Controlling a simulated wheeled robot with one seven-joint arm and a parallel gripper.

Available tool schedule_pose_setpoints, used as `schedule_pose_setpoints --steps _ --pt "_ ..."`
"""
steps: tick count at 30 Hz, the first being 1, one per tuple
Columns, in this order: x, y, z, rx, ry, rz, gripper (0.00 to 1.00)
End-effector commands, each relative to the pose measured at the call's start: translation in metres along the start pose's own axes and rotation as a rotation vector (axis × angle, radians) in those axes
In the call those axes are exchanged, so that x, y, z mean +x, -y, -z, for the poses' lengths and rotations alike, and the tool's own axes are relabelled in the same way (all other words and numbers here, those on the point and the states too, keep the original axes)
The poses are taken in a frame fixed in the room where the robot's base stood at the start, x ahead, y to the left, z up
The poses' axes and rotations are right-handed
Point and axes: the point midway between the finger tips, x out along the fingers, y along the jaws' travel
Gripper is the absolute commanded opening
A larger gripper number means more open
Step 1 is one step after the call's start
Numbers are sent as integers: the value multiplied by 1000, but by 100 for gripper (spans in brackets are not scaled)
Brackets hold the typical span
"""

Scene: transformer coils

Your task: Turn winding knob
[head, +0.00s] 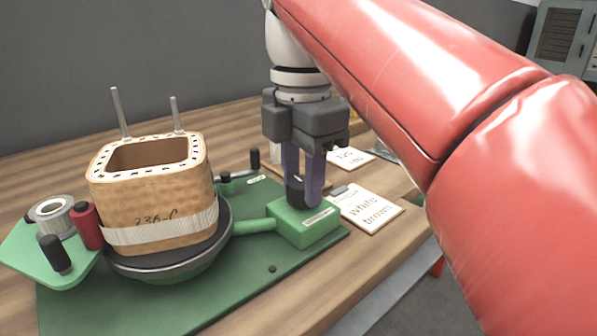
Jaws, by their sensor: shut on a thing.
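The winding knob (295,190) is a small black knob on top of a green box (303,225) at the right of the green base plate. My gripper (303,194) points straight down over the box, its two bluish-grey fingers on either side of the knob and shut on it. The fingers hide part of the knob. A green arm joins the box to a dark round turntable (170,262). A brown square coil former (152,197) with white tape around its lower part stands on the turntable.
A green side tray (40,262) at the left holds spools and a black handle. Another black-handled crank (254,159) stands behind. White cards (366,208) lie right of the box. Two metal rods rise behind the former. My red arm fills the right side.

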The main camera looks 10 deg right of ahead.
Motion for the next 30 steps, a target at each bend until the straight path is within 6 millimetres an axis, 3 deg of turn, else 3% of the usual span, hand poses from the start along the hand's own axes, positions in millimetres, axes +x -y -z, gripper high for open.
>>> schedule_pose_setpoints --steps 11,30 --pt "-2 0 0 99 1 3 13" --pt "-1 0 0 668 2 3 13"
